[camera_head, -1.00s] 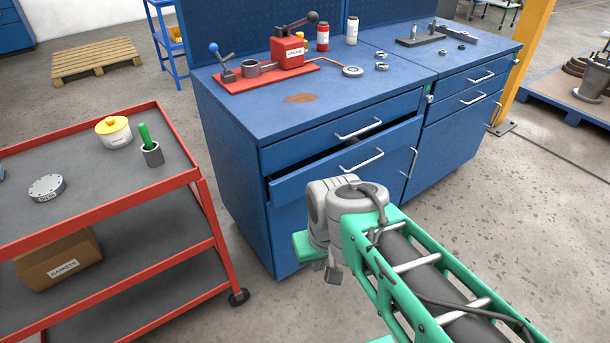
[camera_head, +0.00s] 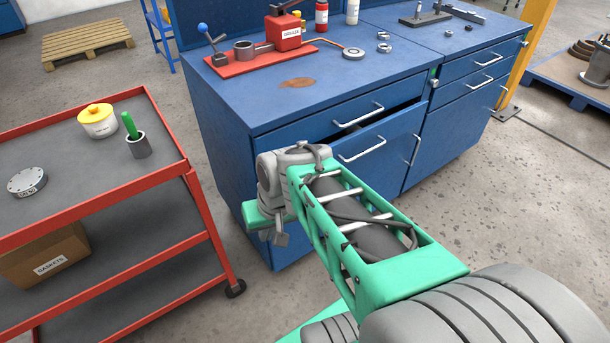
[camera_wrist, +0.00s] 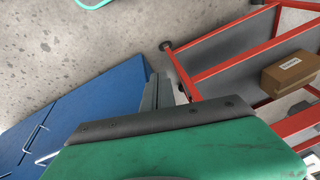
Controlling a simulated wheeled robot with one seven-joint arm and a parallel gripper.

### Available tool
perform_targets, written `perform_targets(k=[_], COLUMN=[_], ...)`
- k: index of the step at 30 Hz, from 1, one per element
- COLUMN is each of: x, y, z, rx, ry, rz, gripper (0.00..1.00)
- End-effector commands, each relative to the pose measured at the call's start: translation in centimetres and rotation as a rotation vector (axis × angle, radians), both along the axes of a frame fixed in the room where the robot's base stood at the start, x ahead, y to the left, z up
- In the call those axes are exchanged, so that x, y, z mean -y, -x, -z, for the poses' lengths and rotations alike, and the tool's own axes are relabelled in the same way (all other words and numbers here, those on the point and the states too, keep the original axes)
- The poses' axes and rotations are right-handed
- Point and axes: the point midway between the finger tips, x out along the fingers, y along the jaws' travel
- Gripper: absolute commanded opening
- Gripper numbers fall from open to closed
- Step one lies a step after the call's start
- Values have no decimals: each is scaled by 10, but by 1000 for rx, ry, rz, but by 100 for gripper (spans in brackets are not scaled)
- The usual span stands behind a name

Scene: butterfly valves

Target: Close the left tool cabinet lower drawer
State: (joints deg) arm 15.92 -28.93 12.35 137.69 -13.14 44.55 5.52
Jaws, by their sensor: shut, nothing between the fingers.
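The left tool cabinet (camera_head: 228,150) is blue. Its lower drawer (camera_head: 385,141) stands partly pulled out below the shut upper drawer, with a dark gap above its front. The lower drawer's silver handle (camera_head: 362,151) is in clear view, while my wrist covers the left part of the front. In the wrist view, my gripper (camera_wrist: 165,92) is shut and empty, its dark fingers pointing toward the floor between the cabinet and the red cart. In the head view my wrist hides the fingers, so I cannot tell if they touch the cabinet.
A red cart (camera_head: 178,169) with a pot, a green-handled tool in a cup, and a gaskets box (camera_head: 45,255) stands at left. A second blue cabinet (camera_head: 450,125) adjoins at right. A red grease tool (camera_head: 285,32) sits on top.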

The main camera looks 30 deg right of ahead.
Motion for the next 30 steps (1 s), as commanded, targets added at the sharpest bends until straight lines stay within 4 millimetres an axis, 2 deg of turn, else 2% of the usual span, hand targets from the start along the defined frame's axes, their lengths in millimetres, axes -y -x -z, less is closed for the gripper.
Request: perform_targets(k=[1,3,5,7,10,12,16,19,22,26,30], x=[20,44,68,100,154,189,237,253,255,252,251], y=[-10,-27,-39,-48,-49,-42,-21,-12,-16,-36,-66], z=[26,44,55,64,65,60,45,37,36,43,53], rx=[22,82,147,237,393,508,678,743,756,752,751], ry=[-67,-182,-288,-416,-602,-719,-870,-924,-935,-935,-933], rz=[99,234,356,504,715,842,992,1038,1043,1037,1034], gripper=[0,0,0,0,0,0,0,0,0,0,0])
